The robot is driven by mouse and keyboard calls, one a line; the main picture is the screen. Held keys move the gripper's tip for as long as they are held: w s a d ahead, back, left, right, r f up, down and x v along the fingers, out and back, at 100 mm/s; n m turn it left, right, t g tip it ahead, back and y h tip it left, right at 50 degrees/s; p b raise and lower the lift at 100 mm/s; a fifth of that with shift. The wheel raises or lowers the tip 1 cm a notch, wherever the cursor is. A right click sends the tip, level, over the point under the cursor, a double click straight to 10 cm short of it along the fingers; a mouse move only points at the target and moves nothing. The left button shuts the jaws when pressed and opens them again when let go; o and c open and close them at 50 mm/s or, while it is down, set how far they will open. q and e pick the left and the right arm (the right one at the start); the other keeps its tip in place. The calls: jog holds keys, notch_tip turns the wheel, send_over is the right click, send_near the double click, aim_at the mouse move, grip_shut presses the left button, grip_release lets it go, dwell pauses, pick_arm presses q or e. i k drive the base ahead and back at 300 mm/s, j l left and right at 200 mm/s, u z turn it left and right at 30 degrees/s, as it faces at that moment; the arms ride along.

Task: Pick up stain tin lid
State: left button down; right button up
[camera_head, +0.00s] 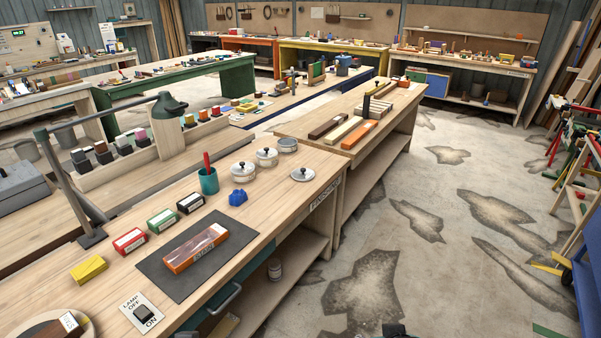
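A round pale lid with a dark knob (302,174) lies on the wooden bench near its right edge, apart from the tins. Two tins with knobbed lids on, a nearer one (243,174) and a farther one (267,158), stand to its left. A third tin (287,146) behind the lid shows no knob and a greyish top. My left gripper is not in view. A small dark piece shows at the bottom edge, right of centre; it may be part of my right gripper, and its fingers cannot be made out.
A teal cup (208,181) with a red handle and a blue lump (238,198) stand left of the lid. Small boxes and a dark mat (167,269) with a labelled block lie nearer. A second bench (320,136) adjoins behind. Open floor lies to the right.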

aim_at(300, 174)
jog(key=i+u, duration=0.1)
jog(key=u, duration=0.3)
jog(key=l+u, duration=0.15)
jog(key=u, duration=0.25)
jog(key=i+l+u, duration=0.1)
jog(key=u, duration=0.25)
jog(key=i+l+u, duration=0.15)
jog(key=l, duration=0.25)
jog(key=i+l+u, duration=0.2)
jog(key=l, duration=0.2)
jog(key=i+l+u, duration=0.15)
jog(key=l, duration=0.3)
jog(key=l+u, duration=0.15)
jog(key=l, duration=0.25)
jog(key=i+l+u, duration=0.2)
jog(key=l, duration=1.25)
